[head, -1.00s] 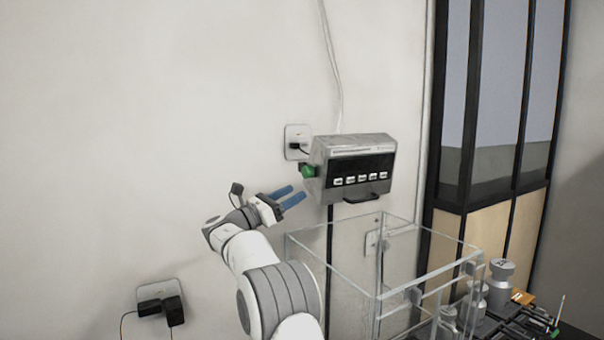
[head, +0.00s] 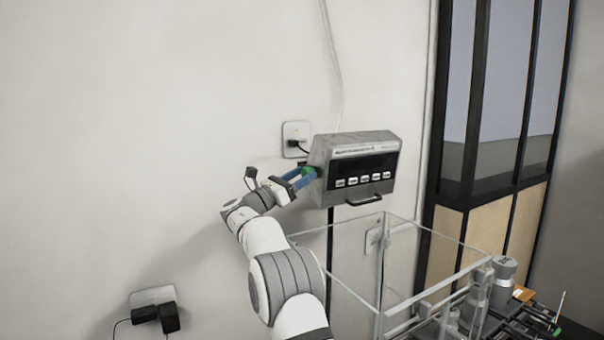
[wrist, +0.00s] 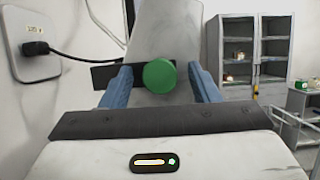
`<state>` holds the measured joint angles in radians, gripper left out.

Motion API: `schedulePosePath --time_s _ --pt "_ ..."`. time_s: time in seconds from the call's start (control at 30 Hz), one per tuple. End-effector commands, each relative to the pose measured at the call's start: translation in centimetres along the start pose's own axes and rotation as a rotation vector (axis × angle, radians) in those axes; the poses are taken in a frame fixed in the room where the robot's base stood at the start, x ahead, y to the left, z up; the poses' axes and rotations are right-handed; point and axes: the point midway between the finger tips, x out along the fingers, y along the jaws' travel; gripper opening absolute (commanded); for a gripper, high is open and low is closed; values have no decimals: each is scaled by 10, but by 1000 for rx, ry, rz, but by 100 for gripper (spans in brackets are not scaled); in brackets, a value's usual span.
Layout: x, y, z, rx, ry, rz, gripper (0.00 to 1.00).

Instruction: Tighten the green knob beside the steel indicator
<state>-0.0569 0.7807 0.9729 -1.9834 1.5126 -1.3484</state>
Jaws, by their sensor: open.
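The steel indicator (head: 355,142) is a grey box with a dark display and a row of white buttons, mounted on the wall. The green knob (head: 308,172) is on its left side. In the wrist view the round green knob (wrist: 159,76) faces the camera, in front of the indicator's pale side (wrist: 165,30). My gripper (head: 304,178) has blue fingers and is open. In the wrist view the fingers of my gripper (wrist: 160,84) stand on either side of the knob, with a visible gap on each side. The fingers partly hide the knob in the head view.
A wall socket (head: 296,139) with a black plug is just left of the indicator. A clear-walled box (head: 350,265) stands below it. Metal weights (head: 503,270) are at lower right. Another socket (head: 153,297) is at lower left. Open wall lies left of my arm.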

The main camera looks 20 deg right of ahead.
Motion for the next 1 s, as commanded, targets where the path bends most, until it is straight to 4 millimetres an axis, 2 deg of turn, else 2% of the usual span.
schedulePosePath --time_s 0.27,0.8,1.0 --pt "2 0 -1 -1 0 0 55" --pt "3 0 -1 -1 0 -1 11" --pt "3 0 -1 10 0 -7 11"
